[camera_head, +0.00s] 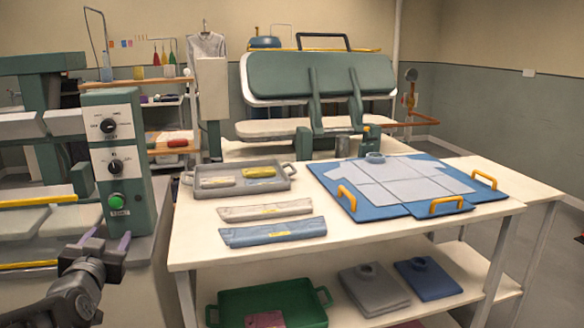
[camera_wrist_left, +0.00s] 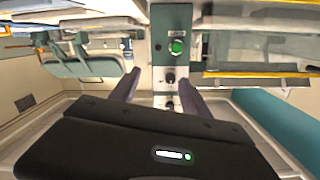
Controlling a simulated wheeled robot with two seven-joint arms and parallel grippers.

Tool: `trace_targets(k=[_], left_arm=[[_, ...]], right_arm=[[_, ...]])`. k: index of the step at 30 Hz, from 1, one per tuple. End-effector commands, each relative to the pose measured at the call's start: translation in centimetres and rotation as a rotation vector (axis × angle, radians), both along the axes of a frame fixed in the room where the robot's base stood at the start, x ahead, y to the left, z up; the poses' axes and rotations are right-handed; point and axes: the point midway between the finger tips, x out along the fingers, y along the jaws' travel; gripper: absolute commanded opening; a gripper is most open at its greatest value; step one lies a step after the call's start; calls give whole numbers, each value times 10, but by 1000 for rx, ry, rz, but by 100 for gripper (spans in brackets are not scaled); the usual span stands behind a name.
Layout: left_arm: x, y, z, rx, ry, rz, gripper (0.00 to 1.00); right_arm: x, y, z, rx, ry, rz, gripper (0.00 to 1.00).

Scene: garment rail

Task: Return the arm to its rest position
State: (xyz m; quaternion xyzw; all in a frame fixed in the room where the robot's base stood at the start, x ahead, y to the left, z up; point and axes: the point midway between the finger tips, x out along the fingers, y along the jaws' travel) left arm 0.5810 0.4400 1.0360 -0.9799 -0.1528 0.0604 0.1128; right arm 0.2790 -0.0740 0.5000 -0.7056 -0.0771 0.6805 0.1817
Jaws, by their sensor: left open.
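My left gripper (camera_head: 107,241) is at the lower left of the head view, in front of a control box with a green button (camera_head: 117,201). Its jaws are open. In the left wrist view the two dark fingers (camera_wrist_left: 158,86) stand apart with nothing between them. The control box shows beyond them, with the green button (camera_wrist_left: 176,46) past the fingertips. The fingers look clear of the button, though the exact gap is hard to judge. My right gripper is not in view.
A white table (camera_head: 350,238) stands to the right, with a grey tray (camera_head: 187,179), two folded packets and a blue folding board (camera_head: 406,212) under a grey shirt. A green crate (camera_head: 225,301) sits on the lower shelf. A green press (camera_head: 305,76) stands behind.

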Motion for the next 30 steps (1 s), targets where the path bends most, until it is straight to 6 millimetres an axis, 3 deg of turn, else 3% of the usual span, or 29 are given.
trace_targets(k=[5,8,11,14,17,21,25,27,30], left_arm=[[10,-31,-69,-162,102,-43,55],[12,-58,-120,-274,186,-69,55],[5,-98,-186,-406,311,-96,55],[-15,-144,-253,-535,456,-114,55],[-49,-191,-313,-646,612,-125,55],[-116,-256,-383,-761,846,-136,55],[-191,-309,-428,-818,1063,-152,55],[-230,-330,-443,-824,1164,-168,55],[-271,-351,-455,-826,1270,-189,55]], right_arm=[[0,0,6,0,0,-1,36],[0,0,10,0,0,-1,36],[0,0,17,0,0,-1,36],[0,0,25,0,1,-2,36],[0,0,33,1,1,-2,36],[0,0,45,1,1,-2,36],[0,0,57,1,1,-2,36],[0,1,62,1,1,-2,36],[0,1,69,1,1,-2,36]])
